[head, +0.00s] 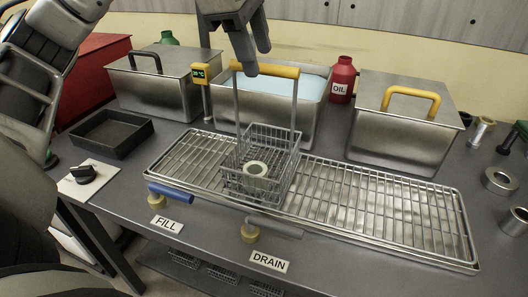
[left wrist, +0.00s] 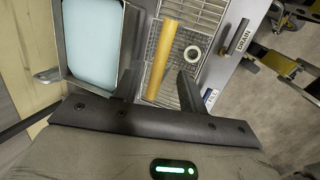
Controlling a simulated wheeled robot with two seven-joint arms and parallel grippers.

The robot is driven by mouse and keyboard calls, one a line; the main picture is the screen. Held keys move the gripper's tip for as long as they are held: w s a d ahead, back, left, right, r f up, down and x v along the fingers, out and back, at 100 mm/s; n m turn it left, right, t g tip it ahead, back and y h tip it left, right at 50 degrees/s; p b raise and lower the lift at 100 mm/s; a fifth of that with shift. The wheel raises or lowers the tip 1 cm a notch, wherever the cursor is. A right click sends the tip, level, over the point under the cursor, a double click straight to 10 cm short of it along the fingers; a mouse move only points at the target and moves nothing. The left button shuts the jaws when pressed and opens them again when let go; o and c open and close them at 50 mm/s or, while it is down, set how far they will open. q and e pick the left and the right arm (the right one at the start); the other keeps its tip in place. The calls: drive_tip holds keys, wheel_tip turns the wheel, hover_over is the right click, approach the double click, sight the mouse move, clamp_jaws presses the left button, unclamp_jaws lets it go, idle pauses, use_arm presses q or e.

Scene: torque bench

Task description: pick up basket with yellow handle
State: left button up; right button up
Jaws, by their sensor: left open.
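The wire basket (head: 240,180) stands on the wire rack in the middle of the bench, with a pale ring (head: 256,170) inside. Its tall frame carries a yellow handle (head: 280,71) in front of the open tank. My left gripper (head: 257,60) is open just above the handle, its fingers pointing down. In the left wrist view the yellow handle (left wrist: 164,55) runs between the two open fingers (left wrist: 158,77), and the ring (left wrist: 191,53) shows in the basket below. I cannot tell how far the fingertips are from the handle. My right gripper is out of view.
An open tank of light blue liquid (head: 308,83) stands behind the basket. Lidded tanks flank it; the right lid has a yellow handle (head: 410,92). A red oil bottle (head: 342,78) stands between. Blue (head: 171,190) and grey (head: 274,227) valve levers are in front. The rack's right half (head: 385,205) is clear.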

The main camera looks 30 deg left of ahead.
sight(265, 74)
use_arm(q)
drive_tip(key=b+x, duration=0.1)
drive_tip(key=x, duration=0.5)
drive_tip(key=shift+d, duration=0.1)
drive_tip(key=shift+r, duration=0.1)
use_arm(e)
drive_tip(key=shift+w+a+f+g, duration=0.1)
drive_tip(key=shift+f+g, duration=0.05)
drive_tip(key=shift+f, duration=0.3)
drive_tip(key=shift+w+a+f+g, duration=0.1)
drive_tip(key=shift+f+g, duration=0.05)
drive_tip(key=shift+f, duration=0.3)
use_arm(q)
drive_tip(key=shift+f, duration=0.25)
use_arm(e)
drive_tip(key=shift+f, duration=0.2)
use_arm(q)
clamp_jaws()
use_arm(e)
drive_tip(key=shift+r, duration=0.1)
